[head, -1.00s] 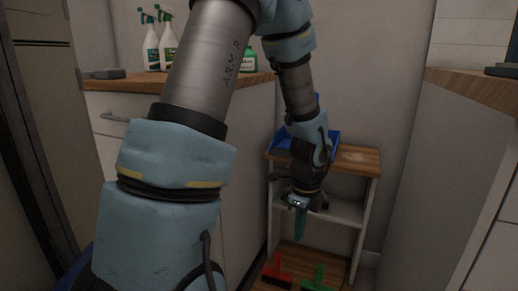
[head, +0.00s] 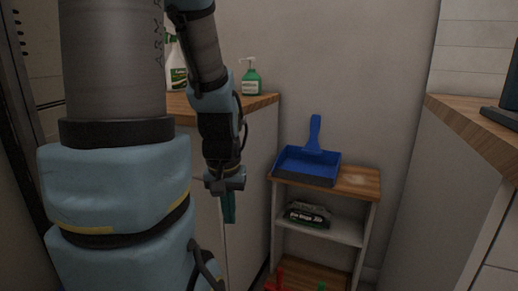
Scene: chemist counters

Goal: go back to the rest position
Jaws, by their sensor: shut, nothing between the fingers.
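My gripper (head: 229,207) points down in front of the left cabinet (head: 252,150), left of the small shelf unit (head: 357,182). Its teal fingers are together and nothing is held between them. My arm comes down from the top and fills much of the left side of the picture. The gripper is apart from the shelf and from the things on it.
A blue dustpan (head: 309,165) lies on the shelf's top board, and a dark packet (head: 308,214) sits on the middle board. Red and green items show at the bottom. A green pump bottle (head: 251,80) and a spray bottle (head: 177,65) stand on the left counter. Another counter (head: 478,120) is at right.

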